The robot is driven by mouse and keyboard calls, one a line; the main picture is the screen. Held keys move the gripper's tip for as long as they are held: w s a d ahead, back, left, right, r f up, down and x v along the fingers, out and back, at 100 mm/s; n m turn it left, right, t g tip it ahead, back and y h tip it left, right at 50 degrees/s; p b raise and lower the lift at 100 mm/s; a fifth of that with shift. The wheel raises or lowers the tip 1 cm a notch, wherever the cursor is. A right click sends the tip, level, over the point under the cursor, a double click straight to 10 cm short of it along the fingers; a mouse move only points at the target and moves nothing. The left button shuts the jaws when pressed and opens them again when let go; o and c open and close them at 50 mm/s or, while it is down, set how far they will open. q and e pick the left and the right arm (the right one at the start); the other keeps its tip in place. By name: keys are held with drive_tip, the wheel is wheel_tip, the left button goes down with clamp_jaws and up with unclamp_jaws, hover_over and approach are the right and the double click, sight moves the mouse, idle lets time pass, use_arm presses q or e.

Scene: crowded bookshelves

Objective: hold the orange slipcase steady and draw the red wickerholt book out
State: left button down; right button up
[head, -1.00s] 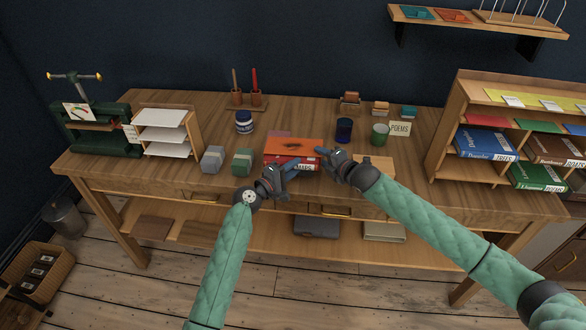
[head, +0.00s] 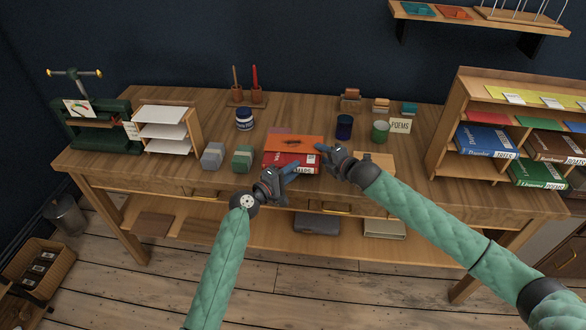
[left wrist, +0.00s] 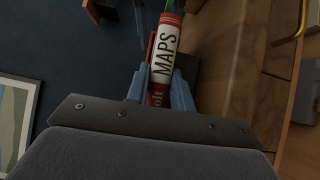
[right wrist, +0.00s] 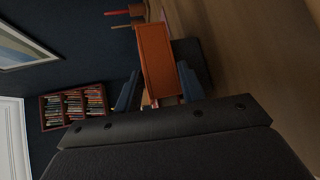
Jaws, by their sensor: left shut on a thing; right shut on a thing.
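The orange slipcase (head: 294,144) lies flat on the workbench, with its open end toward the front. The red book (head: 284,160) lies in it and sticks out at the front; its spine reads MAPS in the left wrist view (left wrist: 164,52). My left gripper (head: 292,172) is shut on the spine end of the red book, in front of the slipcase. My right gripper (head: 324,151) is shut on the right side of the slipcase, which also shows between its blue fingers in the right wrist view (right wrist: 157,65). The book's inner part is hidden in the slipcase.
Grey (head: 213,156) and green (head: 243,158) blocks stand left of the slipcase. A dark blue cup (head: 344,127), a green cup (head: 380,131) and a POEMS card (head: 400,126) stand behind to the right. A wooden block (head: 378,161) lies beside my right gripper.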

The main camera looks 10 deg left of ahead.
use_arm(q)
drive_tip(key=shift+s, duration=1.1)
drive_tip(key=shift+s, duration=0.15)
drive_tip(key=shift+s, duration=2.35)
drive_tip(key=shift+s, duration=0.35)
use_arm(e)
drive_tip(key=o, duration=1.1)
